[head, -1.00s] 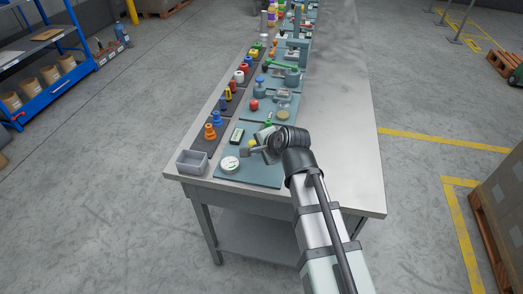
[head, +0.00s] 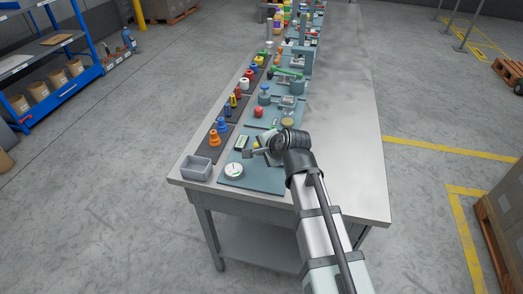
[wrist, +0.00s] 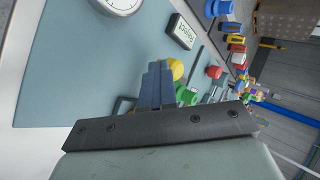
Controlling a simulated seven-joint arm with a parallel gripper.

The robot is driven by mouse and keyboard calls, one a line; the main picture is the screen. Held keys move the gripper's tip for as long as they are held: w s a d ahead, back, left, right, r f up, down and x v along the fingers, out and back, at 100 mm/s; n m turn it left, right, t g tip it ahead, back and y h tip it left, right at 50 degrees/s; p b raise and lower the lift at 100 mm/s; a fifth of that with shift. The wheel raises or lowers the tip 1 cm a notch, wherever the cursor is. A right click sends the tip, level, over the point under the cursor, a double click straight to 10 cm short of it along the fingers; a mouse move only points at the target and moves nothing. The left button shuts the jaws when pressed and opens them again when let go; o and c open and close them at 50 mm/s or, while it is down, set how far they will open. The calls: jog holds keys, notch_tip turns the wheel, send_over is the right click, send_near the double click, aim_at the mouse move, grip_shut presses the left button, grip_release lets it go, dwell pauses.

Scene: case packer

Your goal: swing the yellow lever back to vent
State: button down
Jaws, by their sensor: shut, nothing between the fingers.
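A yellow round knob (wrist: 177,67), which I take for the end of the yellow lever, shows just past my fingertips in the wrist view. The rest of the lever is hidden behind the fingers. In the head view only a bit of yellow (head: 256,145) shows beside my gripper (head: 248,154). My gripper is shut and empty, low over the near teal panel (head: 262,181). In the wrist view its fingers (wrist: 157,82) are together, close to the knob; I cannot tell whether they touch it.
A round white dial (head: 233,170) and a small display reading "Reject" (wrist: 182,31) are on the panel. A green part (wrist: 187,95) and a red knob (wrist: 214,72) are close by. A grey bin (head: 196,168) stands at the near left corner. The bench's right side is clear.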

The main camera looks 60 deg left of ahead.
jog(key=shift+s+a+r, duration=0.1)
jog(key=shift+s+a, duration=0.05)
jog(key=shift+a, duration=0.15)
jog(key=d, duration=0.2)
jog(key=s+d, duration=0.1)
jog(key=d, duration=0.1)
jog(key=shift+s+d, duration=0.1)
jog(key=shift+d, duration=0.15)
jog(key=s+v, duration=0.2)
jog(key=v, duration=0.7)
jog(key=shift+d+r, duration=0.15)
jog(key=shift+r, duration=0.2)
jog(key=shift+s, duration=0.2)
